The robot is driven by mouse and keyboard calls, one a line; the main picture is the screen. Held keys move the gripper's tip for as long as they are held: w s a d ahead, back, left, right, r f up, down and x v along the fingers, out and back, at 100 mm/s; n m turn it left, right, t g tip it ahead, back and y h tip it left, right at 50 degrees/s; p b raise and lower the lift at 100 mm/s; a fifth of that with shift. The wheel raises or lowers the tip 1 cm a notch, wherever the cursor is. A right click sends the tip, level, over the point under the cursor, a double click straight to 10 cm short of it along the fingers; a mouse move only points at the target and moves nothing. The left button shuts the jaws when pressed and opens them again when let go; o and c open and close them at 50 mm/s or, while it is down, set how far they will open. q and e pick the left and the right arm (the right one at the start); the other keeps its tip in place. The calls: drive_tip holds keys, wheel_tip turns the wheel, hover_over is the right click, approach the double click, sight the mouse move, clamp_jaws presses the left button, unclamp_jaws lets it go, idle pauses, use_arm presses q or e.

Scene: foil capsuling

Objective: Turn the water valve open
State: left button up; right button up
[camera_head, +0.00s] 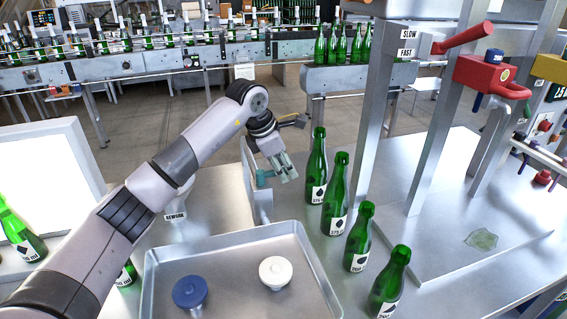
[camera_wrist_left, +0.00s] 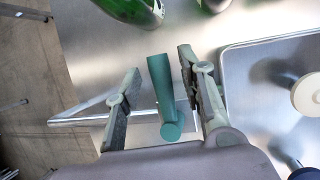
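The water valve has a teal lever handle (camera_wrist_left: 163,88), which lies between the two fingers of my left gripper (camera_wrist_left: 160,62) in the left wrist view. Bare gaps show on both sides of the lever, so the fingers are open around it and not pressed on it. In the head view, a small teal part of the valve (camera_head: 263,178) shows at the upright metal plate, partly hidden by my left gripper (camera_head: 286,172). My right gripper is in neither view.
Several green bottles (camera_head: 335,196) stand in a row just right of the valve. A metal tray (camera_head: 220,248) with a blue knob (camera_head: 188,291) and a white knob (camera_head: 275,271) lies in front. A press with a red lever (camera_head: 462,37) stands at the right.

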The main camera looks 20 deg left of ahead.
use_arm(q)
drive_tip(key=shift+f, duration=0.1)
drive_tip(key=shift+c, duration=0.3)
clamp_jaws()
idle(0.6)
